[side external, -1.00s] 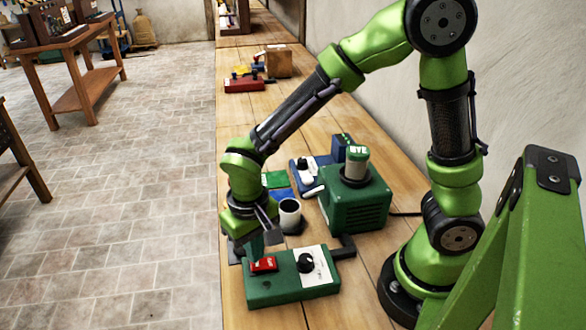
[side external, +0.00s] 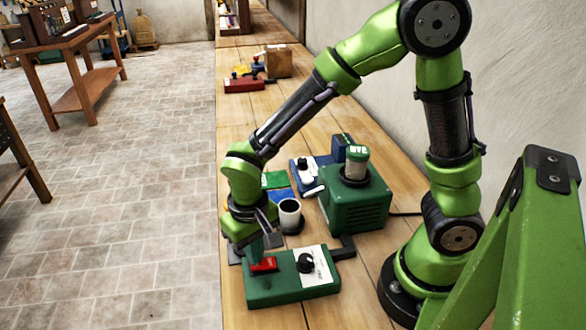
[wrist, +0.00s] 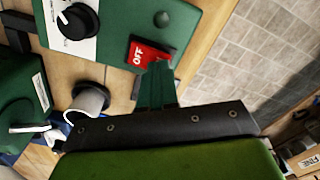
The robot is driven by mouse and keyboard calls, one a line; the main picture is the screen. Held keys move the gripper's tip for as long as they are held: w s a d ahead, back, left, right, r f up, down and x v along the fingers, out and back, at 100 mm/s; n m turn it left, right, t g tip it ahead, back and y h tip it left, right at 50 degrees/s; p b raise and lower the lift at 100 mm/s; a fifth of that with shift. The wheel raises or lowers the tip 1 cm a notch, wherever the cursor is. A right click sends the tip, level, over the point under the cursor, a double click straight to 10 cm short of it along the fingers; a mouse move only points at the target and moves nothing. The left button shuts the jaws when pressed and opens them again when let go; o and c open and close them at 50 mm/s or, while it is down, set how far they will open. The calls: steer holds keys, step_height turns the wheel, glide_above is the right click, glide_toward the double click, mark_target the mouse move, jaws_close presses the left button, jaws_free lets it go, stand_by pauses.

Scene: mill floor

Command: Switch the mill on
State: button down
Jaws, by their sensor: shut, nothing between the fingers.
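The green control box (side external: 285,288) lies on the bench in front of the arm. It carries a red rocker switch (side external: 264,265) and a black knob (side external: 306,263) on a white dial plate. In the wrist view the red switch (wrist: 147,55) shows the word OFF on its visible face. My gripper (side external: 256,256) is shut and empty, pointing down at the switch. In the wrist view its green fingertips (wrist: 157,72) are at the switch's near edge and seem to touch it. The green mill (side external: 355,200), with a jar labelled RYE on top, stands behind the box.
A white-rimmed dark cup (side external: 290,215) stands between my gripper and the mill. A blue machine (side external: 308,170) stands behind the green one. A red box (side external: 244,85) and a wooden block (side external: 279,63) sit farther down the bench. The wall bounds the right.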

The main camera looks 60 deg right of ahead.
steer(key=shift+f, duration=0.55)
steer(key=shift+r, duration=3.55)
steer(key=s+d+r+t+y, duration=0.1)
steer(key=s+d+r+t, duration=0.2)
steer(key=d+r, duration=0.2)
steer(key=s+d+r+m+t+y, duration=0.1)
steer(key=s+d+r+t, duration=0.2)
steer(key=d+r, duration=0.3)
steer(key=shift+s+r+t, duration=0.15)
steer(key=shift+r+t, duration=0.45)
